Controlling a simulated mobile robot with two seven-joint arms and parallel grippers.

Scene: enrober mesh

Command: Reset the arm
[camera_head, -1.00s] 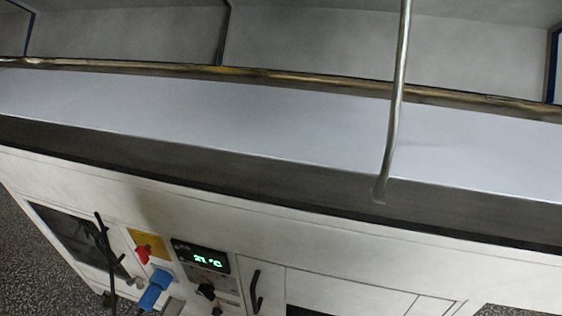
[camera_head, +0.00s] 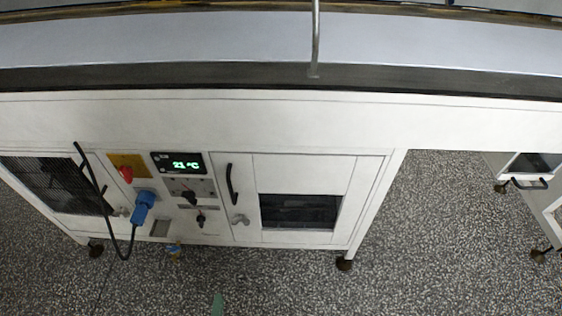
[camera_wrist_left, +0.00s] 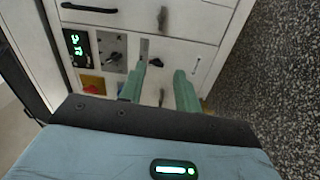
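My left gripper (camera_wrist_left: 160,68) shows in the left wrist view as two green fingers standing apart, with nothing held between them. The fingers point toward the front panel of a white machine, and a gap to the panel seems to remain. My right gripper is in neither view.
The white machine cabinet (camera_head: 320,170) has a display reading 21 °C (camera_head: 180,164), a red switch (camera_head: 126,174), a blue plug (camera_head: 143,205) with a black cable, and handles. Speckled floor (camera_head: 430,260) is open in front and to the right. Another white unit (camera_head: 527,165) stands far right.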

